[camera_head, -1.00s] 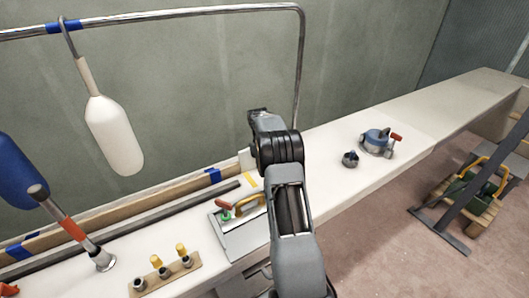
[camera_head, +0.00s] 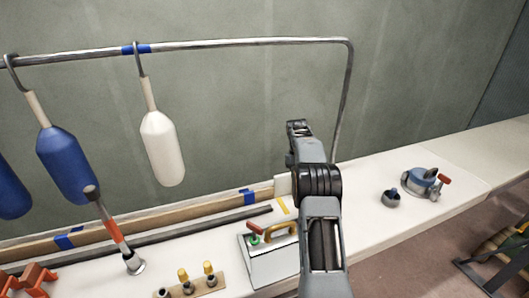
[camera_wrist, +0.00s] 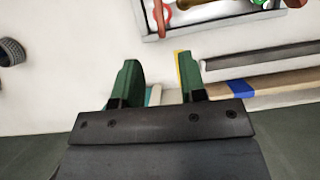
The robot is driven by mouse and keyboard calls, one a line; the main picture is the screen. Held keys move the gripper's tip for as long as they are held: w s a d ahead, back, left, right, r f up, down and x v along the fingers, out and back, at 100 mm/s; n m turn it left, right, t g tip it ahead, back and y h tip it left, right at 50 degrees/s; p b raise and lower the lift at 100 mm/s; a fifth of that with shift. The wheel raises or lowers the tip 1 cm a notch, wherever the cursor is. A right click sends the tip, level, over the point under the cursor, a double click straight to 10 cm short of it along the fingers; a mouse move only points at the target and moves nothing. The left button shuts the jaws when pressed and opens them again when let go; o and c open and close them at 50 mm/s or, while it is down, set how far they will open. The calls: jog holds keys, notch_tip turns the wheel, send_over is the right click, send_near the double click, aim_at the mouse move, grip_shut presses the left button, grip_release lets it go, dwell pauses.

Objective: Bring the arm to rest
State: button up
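My gripper (camera_wrist: 158,75) shows in the wrist view as two green fingers standing apart, with nothing between them. It is open and empty, over the white bench top (camera_wrist: 80,95). In the head view my arm (camera_head: 321,225) reaches up in front of the bench, right of the toolbox. The gripper's fingers are hidden from that view behind the wrist.
An open grey toolbox (camera_head: 270,264) stands left of my arm. White (camera_head: 162,150) and blue (camera_head: 66,165) fenders hang from a metal rail (camera_head: 245,43). A blue-topped winch-like part (camera_head: 420,181) and a small dark fitting (camera_head: 391,198) sit right on the bench.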

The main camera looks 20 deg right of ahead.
notch_tip(320, 180, down, 4)
jog(key=a+f+m, duration=0.1)
jog(key=s+a+r+n+t, duration=0.1)
jog(key=s+a+r+t, duration=0.3)
jog(key=s+a, duration=0.7)
jog(key=s+a+r+n+t+p, duration=0.1)
jog(key=s+a+r+t, duration=0.3)
jog(key=s+a+r, duration=0.4)
jog(key=s+a, duration=0.4)
jog(key=shift+s+a+r, duration=0.2)
jog(key=shift+s, duration=0.2)
